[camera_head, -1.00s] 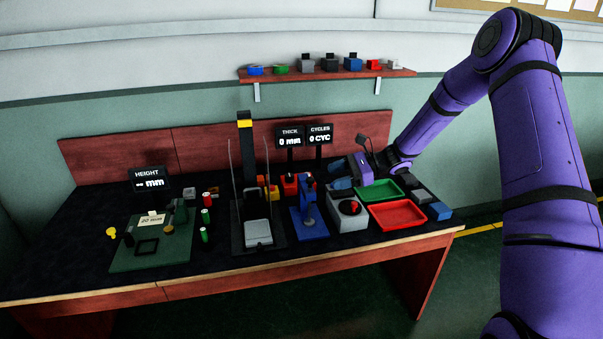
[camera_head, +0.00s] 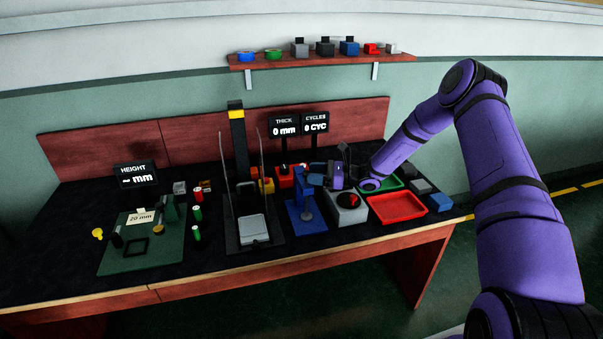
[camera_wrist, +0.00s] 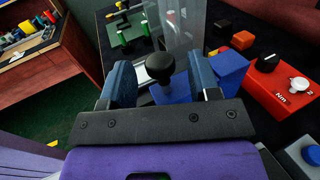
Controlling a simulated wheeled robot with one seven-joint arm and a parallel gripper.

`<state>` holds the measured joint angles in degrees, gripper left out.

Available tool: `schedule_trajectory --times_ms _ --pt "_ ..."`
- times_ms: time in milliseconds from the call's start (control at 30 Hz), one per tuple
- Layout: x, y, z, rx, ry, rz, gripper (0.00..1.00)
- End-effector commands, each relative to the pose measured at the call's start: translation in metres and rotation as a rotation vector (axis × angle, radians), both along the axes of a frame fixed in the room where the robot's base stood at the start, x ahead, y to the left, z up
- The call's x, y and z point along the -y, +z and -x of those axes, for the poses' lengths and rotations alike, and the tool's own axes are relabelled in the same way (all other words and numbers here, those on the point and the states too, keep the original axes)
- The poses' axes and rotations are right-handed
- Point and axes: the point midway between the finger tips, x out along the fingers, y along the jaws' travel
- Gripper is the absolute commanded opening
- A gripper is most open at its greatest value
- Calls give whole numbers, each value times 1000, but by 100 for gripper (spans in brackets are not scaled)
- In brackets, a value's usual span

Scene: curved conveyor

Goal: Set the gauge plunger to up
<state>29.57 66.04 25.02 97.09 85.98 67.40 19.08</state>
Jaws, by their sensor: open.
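The blue stand (camera_head: 303,217) is in the middle of the table in the head view, below the THICK display (camera_head: 284,125), which reads 0 mm. In the wrist view a black round knob (camera_wrist: 160,67) shows above a blue body (camera_wrist: 176,90); I cannot tell for sure that it is the gauge plunger. My gripper (camera_wrist: 161,80) is open. Its two blue fingers appear on either side of the knob, with gaps; their depth relative to it is unclear. In the head view my gripper (camera_head: 316,178) is at the upper part of the blue stand and partly hides it.
A tall black tower (camera_head: 238,140) stands to the left. A red Nm box (camera_wrist: 285,92) is right of my gripper in the wrist view.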

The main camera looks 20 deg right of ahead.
Motion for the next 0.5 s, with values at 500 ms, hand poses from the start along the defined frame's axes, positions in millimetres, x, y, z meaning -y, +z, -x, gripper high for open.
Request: schedule_trajectory --times_ms 500 --pt "-41 0 -17 0 -1 1 56"
